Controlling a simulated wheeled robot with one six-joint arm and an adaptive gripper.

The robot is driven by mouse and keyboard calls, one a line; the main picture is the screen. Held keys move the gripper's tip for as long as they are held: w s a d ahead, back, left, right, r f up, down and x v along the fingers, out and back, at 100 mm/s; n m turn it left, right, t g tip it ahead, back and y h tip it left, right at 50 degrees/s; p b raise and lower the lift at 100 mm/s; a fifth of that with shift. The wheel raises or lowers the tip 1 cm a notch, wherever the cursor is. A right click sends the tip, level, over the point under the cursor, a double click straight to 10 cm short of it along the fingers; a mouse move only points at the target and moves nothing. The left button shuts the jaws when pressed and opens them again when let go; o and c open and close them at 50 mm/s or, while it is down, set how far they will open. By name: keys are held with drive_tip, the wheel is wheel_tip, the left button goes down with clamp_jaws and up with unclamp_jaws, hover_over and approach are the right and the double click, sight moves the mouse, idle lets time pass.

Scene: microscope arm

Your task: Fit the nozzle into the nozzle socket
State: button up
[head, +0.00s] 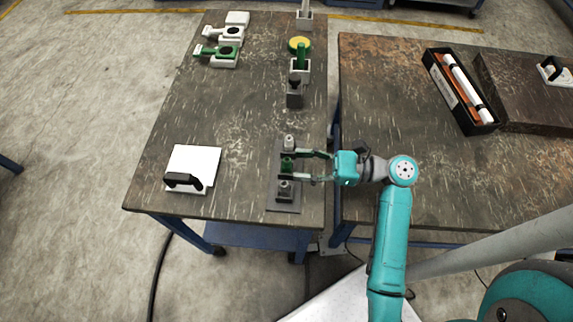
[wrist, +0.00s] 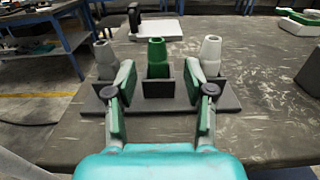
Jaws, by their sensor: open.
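A green nozzle (head: 287,165) stands upright in the middle holder of a dark rack (head: 285,207), between two grey nozzles (head: 289,142) (head: 284,190). The wrist view shows the green nozzle (wrist: 157,58) with a grey one on each side. My gripper (head: 303,166) is open, with one finger on either side of the green nozzle. In the wrist view my gripper (wrist: 161,80) shows a gap between each finger and the nozzle. I cannot tell for sure which part is the nozzle socket.
A white block with a black handle (head: 183,181) lies left of the rack. Grey holders (head: 294,97) and a yellow-topped part (head: 299,44) stand farther back. Green and white parts (head: 223,51) sit at the far left. A black box (head: 460,90) is on the right table. Mid-table is clear.

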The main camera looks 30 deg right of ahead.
sight(287, 165)
drive_tip(key=shift+f+x, duration=0.2)
drive_tip(key=shift+x, duration=1.85)
drive_tip(key=shift+s+a, duration=0.1)
clamp_jaws()
